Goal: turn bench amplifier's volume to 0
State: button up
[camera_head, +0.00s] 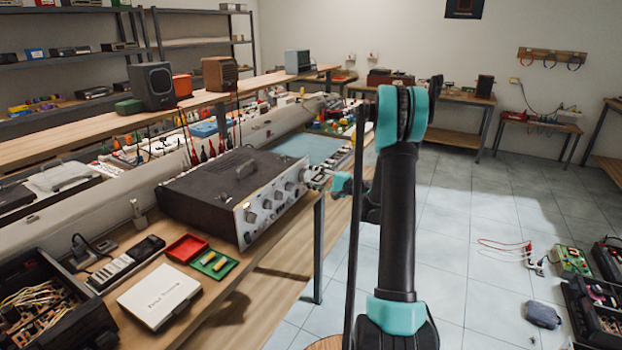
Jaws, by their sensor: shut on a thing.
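The bench amplifier (207,194) is a black box with a pale front panel (267,208) that carries several knobs. It sits on the wooden workbench with the panel facing right, toward my arm. My gripper (318,177) is at the far right end of the panel, shut on a knob there. The fingers and my wrist hide most of that knob, and its pointer and markings cannot be read. The other knobs on the panel are clear of my gripper.
Red and green trays (187,247) and a white box (160,296) lie on the workbench in front of the amplifier. A speaker (152,87) stands on the shelf behind. A green device (573,262) and a dark pouch (543,314) lie on the floor at right. The middle floor is clear.

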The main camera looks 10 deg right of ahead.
dwell(0.3)
jog(key=o, duration=1.2)
jog(key=shift+c, duration=0.2)
jog(key=shift+d, duration=0.1)
jog(key=v, duration=1.2)
